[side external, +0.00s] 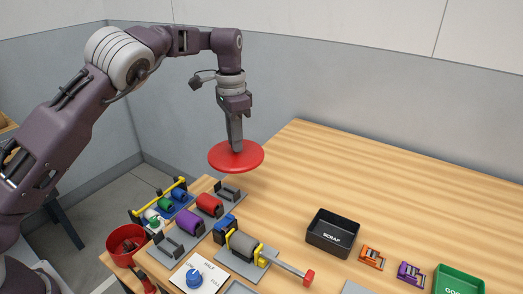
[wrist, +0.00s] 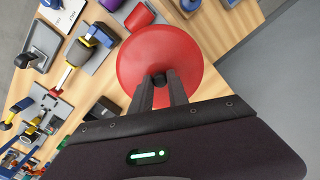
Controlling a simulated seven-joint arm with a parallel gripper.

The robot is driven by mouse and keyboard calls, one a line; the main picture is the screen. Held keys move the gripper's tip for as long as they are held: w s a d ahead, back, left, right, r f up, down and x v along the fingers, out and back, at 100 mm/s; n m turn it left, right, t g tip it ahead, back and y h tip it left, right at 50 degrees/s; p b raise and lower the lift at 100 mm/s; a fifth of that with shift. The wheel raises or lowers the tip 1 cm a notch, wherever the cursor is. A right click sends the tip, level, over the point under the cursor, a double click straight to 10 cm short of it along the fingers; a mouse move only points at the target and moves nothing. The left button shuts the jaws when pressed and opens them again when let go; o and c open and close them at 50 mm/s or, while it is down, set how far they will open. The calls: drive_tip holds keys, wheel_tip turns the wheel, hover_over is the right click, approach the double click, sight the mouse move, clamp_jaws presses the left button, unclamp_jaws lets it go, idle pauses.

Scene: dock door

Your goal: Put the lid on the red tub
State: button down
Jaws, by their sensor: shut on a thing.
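The red lid (side external: 250,160) is a round disc held level in the air above the back left of the table. My gripper (side external: 237,148) points down and is shut on the lid's dark central knob (wrist: 159,78). In the wrist view the lid (wrist: 160,45) sits at the fingertips (wrist: 160,90). The red tub (side external: 126,241) stands open at the table's front left corner, with some dark contents inside. The lid is well apart from the tub, up and to the right of it.
A black SCRAP bin (side external: 333,233) and a green bin (side external: 459,280) stand on the right. A yellow-handled rack (side external: 160,203) is near the tub. The back table is clear.

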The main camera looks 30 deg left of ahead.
drive_tip(key=s+a+n, duration=0.2)
drive_tip(key=s+a, duration=0.1)
drive_tip(key=a, duration=0.7)
drive_tip(key=s+a+n, duration=0.2)
drive_tip(key=a, duration=0.8)
drive_tip(key=s+a+n, duration=0.5)
drive_tip(key=s+a, duration=1.2)
drive_tip(key=shift+a+f, duration=0.15)
drive_tip(key=shift+f, duration=9.65)
drive_tip(key=shift+a+f, duration=0.15)
drive_tip(key=shift+f, duration=9.6)
drive_tip(key=shift+f, duration=0.15)
